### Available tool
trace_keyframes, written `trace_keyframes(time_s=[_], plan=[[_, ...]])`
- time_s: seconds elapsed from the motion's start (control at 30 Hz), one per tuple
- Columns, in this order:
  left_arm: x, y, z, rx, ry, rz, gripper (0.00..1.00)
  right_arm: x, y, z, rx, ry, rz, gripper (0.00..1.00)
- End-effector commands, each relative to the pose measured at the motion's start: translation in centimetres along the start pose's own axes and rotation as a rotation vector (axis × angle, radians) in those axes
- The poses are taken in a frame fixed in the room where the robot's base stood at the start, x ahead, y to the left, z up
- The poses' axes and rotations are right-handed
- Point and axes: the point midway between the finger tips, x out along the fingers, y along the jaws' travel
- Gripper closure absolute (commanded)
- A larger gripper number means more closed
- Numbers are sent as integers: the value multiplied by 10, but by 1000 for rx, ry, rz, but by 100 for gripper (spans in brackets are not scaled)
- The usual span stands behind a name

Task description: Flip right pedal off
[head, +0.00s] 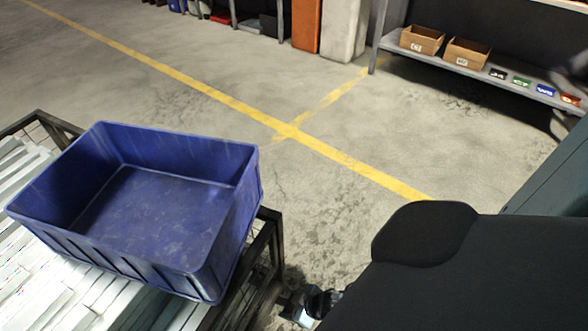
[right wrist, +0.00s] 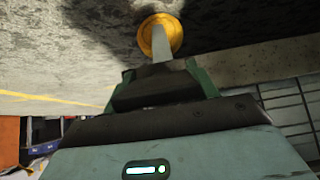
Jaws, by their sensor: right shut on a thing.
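In the right wrist view, my right gripper (right wrist: 160,78) has its green-edged fingers shut on a narrow grey bar (right wrist: 162,50). The bar sticks out past the fingertips to a round yellow piece (right wrist: 160,35). I cannot tell for sure whether this bar is the right pedal. In the head view, only a small dark and grey part of my right gripper (head: 312,303) shows at the bottom, beside my large black arm link, which hides much of that area. No pedal is clearly visible there. My left gripper is not in view.
A blue bin (head: 180,205), empty, sits on pale metal pieces (head: 60,290) in a dark-framed crate (head: 262,245) at left. Yellow lines (head: 290,131) cross the open concrete floor. A shelf (head: 470,72) with cardboard boxes (head: 467,53) stands at the back right.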

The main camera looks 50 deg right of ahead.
Motion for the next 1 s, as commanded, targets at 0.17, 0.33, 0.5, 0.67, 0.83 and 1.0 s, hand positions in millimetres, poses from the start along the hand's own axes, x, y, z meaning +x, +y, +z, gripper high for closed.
trace_keyframes(time_s=[0.17,0.33,0.5,0.67,0.83,1.0], plan=[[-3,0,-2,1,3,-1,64,-1,0,0,3,-29,1,83],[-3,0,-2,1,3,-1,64,-1,0,0,3,-35,0,83],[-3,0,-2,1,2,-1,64,-1,0,0,2,-35,0,83],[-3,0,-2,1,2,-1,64,-1,0,0,2,-35,0,33],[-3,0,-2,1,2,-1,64,-1,0,0,1,-33,0,20],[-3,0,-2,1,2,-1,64,-1,0,-1,1,-32,0,20]])
